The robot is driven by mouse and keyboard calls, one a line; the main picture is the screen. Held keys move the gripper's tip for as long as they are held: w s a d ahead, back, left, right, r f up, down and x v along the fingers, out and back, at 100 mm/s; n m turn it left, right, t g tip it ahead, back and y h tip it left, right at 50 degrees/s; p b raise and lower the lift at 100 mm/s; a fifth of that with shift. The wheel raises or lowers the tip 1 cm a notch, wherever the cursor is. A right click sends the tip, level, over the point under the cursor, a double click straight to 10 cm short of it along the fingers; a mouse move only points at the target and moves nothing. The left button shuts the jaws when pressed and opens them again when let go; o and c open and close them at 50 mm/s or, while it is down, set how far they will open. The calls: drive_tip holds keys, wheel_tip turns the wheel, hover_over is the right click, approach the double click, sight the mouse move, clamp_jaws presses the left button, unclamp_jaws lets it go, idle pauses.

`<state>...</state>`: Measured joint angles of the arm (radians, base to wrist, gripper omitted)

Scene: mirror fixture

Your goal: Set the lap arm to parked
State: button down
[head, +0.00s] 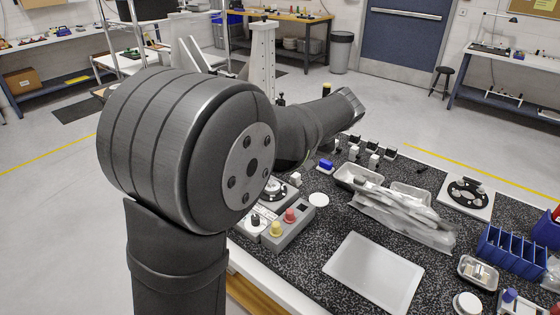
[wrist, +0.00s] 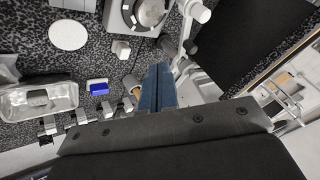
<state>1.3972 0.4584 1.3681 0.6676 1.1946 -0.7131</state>
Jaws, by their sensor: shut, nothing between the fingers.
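A grey machine with a round disc (head: 277,190) stands at the bench's left edge in the head view, partly hidden behind my arm. The same round disc (wrist: 150,12) shows at the top of the wrist view, cut off by the frame edge. A pale lever-like arm with a white cylindrical end (wrist: 199,12) lies just right of the disc; I take it for the lap arm, but its setting cannot be read. My gripper (wrist: 159,68) shows blue fingers, shut and empty, apart from and below the disc in the wrist view. The gripper is hidden in the head view.
A control box (head: 290,229) with yellow and red knobs stands in front of the machine. A white tray (head: 375,270), bagged parts (head: 405,220), a metal tray (head: 357,176) and a blue bin (head: 512,251) occupy the speckled bench. A blue block (wrist: 99,88) lies left of my gripper.

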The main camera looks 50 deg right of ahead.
drive_tip(key=x, duration=1)
drive_tip(key=shift+w+d+f, duration=0.15)
drive_tip(key=shift+f, duration=0.05)
drive_tip(key=shift+w+a+r, duration=0.1)
drive_tip(key=shift+w+a, duration=0.25)
drive_tip(key=shift+w, duration=0.2)
drive_tip(key=shift+w+a+r, duration=0.1)
drive_tip(key=shift+w+a, duration=0.25)
drive_tip(key=shift+w, duration=0.25)
drive_tip(key=shift+w+a, duration=0.3)
drive_tip(key=shift+w, duration=0.25)
